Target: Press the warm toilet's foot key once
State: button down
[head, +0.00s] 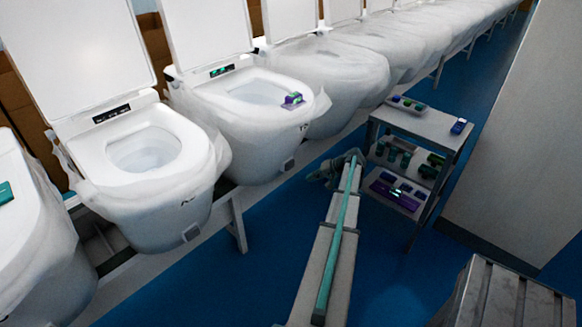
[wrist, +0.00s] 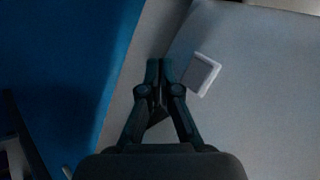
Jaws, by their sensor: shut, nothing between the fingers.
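The toilet with a lit green display (head: 222,71) has a raised lid and a purple and green item (head: 292,99) on its rim. No view labels a toilet as warm. A small grey foot key (head: 288,164) sits low on its front. My gripper (head: 316,177) is to the right of this key, at the end of my arm. In the wrist view my gripper (wrist: 159,68) has its fingertips together and empty. A pale square foot key (wrist: 202,74) lies just right of the fingertips on a grey surface. Whether they touch cannot be told.
A neighbouring open toilet (head: 145,150) with its own key (head: 191,232) stands left. Wrapped toilets (head: 345,80) continue to the right. A grey cart (head: 425,122) with coloured items stands right of my arm.

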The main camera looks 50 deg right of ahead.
aim_at(290, 169)
jog(key=w, duration=0.8)
jog(key=shift+d, duration=0.45)
jog(key=shift+w, duration=0.2)
dwell(0.9)
jog(key=shift+w+d, duration=0.1)
jog(key=shift+w, duration=0.1)
jog(key=shift+w, duration=0.45)
dwell(0.7)
jog(key=shift+s, duration=0.15)
dwell(0.3)
jog(key=shift+s+b, duration=0.35)
jog(key=shift+s, duration=0.5)
